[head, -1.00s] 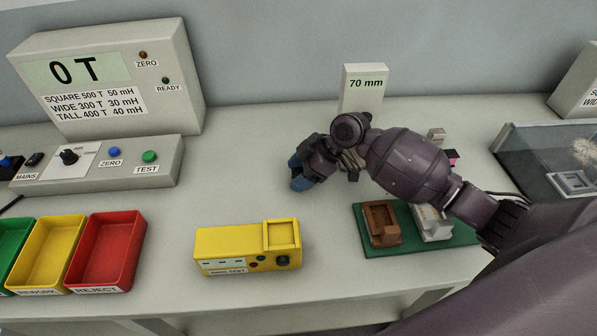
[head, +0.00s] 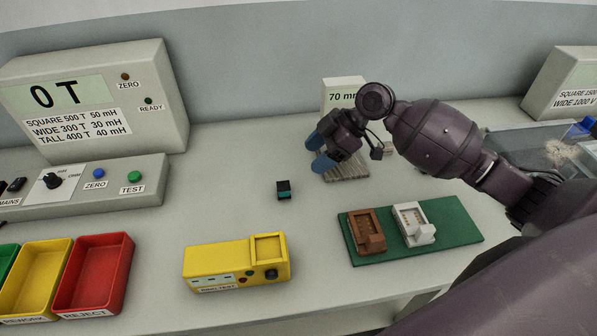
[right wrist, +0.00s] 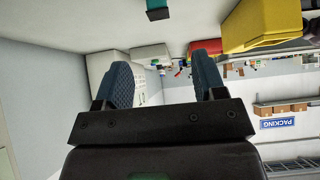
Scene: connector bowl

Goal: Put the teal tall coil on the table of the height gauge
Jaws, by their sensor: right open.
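The teal tall coil (head: 284,189), a small dark block with a teal band, stands on the open bench; it also shows at the top of the right wrist view (right wrist: 158,10). The height gauge (head: 343,92), a pale block marked 70 mm, stands at the back. A grey ribbed plate (head: 347,174) in front of it, perhaps its table, is partly hidden by my right gripper. My right gripper (head: 318,152), with blue fingertips, is open and empty, above and right of the coil, apart from it. It also shows in the right wrist view (right wrist: 165,82). My left gripper is not in view.
A yellow tester (head: 215,266) is at the front middle. A green board (head: 455,222) with brown and white fixtures is to the right. Red (head: 88,275) and yellow bins sit at the front left. Bench around the coil is clear.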

